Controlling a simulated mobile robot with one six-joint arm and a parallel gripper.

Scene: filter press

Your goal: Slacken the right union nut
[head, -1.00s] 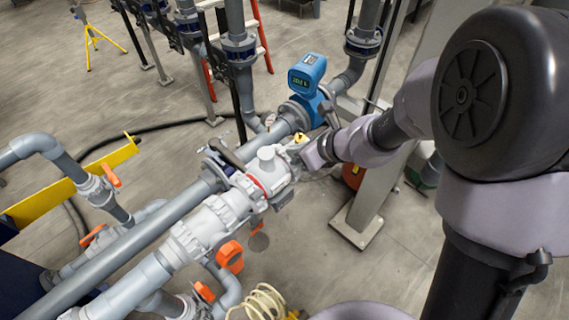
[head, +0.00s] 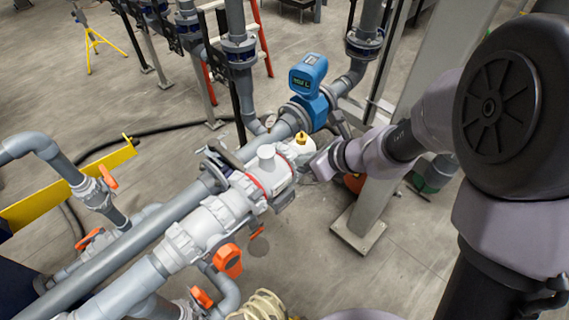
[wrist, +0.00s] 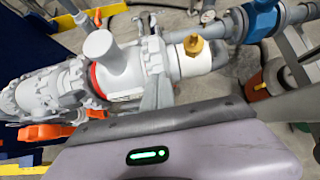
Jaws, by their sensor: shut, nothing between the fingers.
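The grey valve assembly lies along the pipe run in the middle of the head view. A red ring (wrist: 96,80) and an upright grey stub (wrist: 103,50) are to the right of the ribbed parts in the wrist view. My gripper (wrist: 158,93) is shut and empty, close beside the assembly near the white collar (wrist: 190,62). Its lilac body fills the lower wrist view; whether the fingertips touch anything cannot be told.
A brass fitting (head: 302,139) stands on the white collar. A blue meter (head: 308,78) is further along the pipe. Orange handles (head: 229,260) hang in front of the assembly. A grey steel post (head: 372,205) stands right of it.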

